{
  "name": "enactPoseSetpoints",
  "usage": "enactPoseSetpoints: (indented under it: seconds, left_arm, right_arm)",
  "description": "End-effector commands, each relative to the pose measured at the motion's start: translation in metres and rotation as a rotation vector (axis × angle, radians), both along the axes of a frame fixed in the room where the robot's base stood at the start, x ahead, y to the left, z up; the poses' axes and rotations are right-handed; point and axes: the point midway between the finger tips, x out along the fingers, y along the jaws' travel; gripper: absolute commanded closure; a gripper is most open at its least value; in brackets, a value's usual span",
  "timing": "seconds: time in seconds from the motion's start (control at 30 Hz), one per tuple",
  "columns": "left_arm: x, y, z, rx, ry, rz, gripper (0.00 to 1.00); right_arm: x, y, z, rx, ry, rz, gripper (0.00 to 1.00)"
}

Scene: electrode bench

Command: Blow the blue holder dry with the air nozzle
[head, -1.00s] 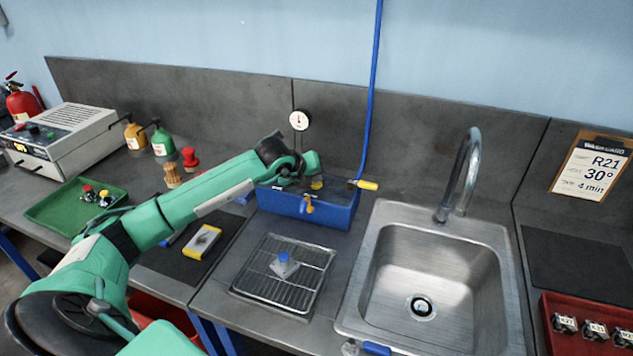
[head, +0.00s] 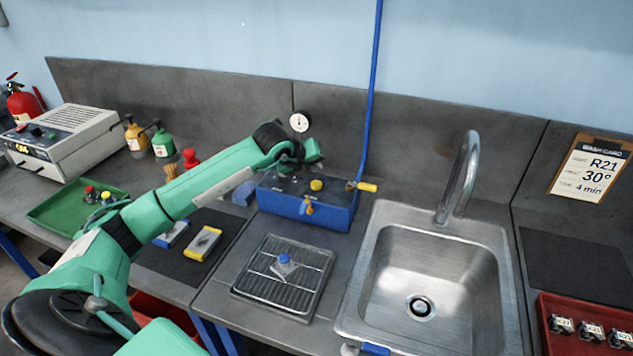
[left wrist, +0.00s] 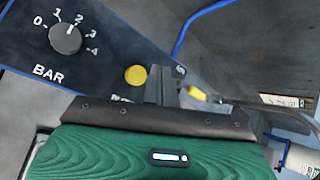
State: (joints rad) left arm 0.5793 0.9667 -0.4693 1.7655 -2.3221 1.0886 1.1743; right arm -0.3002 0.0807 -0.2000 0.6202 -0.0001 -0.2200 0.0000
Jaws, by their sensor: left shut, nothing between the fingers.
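The blue holder (head: 285,259), a small pale piece with a blue top, sits on the wire rack of the drain tray (head: 266,300). A blue box (head: 338,215) stands behind the tray. A brass-coloured nozzle (head: 309,207) shows at its front; a yellow piece (head: 367,187) sits at its right end by the blue hose. I cannot tell which one is the air nozzle. On its top are a yellow button (head: 316,185) and, in the left wrist view, a BAR knob (left wrist: 66,38). My left gripper (head: 314,158) is shut and empty above the box, apart from the button.
A steel sink (head: 350,318) with a tall tap (head: 466,180) is to the right. A dark mat (head: 222,222) with flat blocks and a green tray (head: 48,212) lie left. A pressure gauge (head: 299,122) stands behind the box. A red rack (head: 588,308) is at far right.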

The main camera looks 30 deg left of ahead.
Motion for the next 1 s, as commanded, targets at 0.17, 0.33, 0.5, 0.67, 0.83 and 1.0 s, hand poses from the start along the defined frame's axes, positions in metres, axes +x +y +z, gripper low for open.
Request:
enactPoseSetpoints:
  seconds: [0.17, 0.33, 0.5, 0.67, 0.83, 1.0]
  left_arm:
    - [0.000, 0.000, 0.020, -0.001, 0.000, -0.001, 1.00]
    - [0.000, -0.001, 0.026, 0.000, 0.000, -0.002, 1.00]
    - [0.000, 0.000, 0.025, 0.000, 0.000, -0.002, 1.00]
    - [0.000, 0.000, 0.025, 0.000, 0.001, -0.001, 1.00]
    - [0.000, 0.000, 0.025, 0.000, 0.001, -0.001, 1.00]
    - [0.000, 0.000, 0.025, 0.000, 0.001, -0.001, 1.00]
  right_arm:
    - [0.000, 0.000, 0.008, 0.000, 0.000, 0.000, 0.64]
    - [0.000, 0.001, 0.009, 0.001, 0.000, -0.001, 0.64]
    - [0.000, 0.001, 0.008, 0.001, 0.000, -0.001, 0.64]
    - [0.000, 0.001, 0.008, 0.001, 0.000, -0.001, 0.64]
    - [0.000, 0.001, 0.008, 0.001, 0.000, -0.001, 0.64]
    - [0.000, 0.001, 0.008, 0.001, 0.000, -0.001, 0.64]
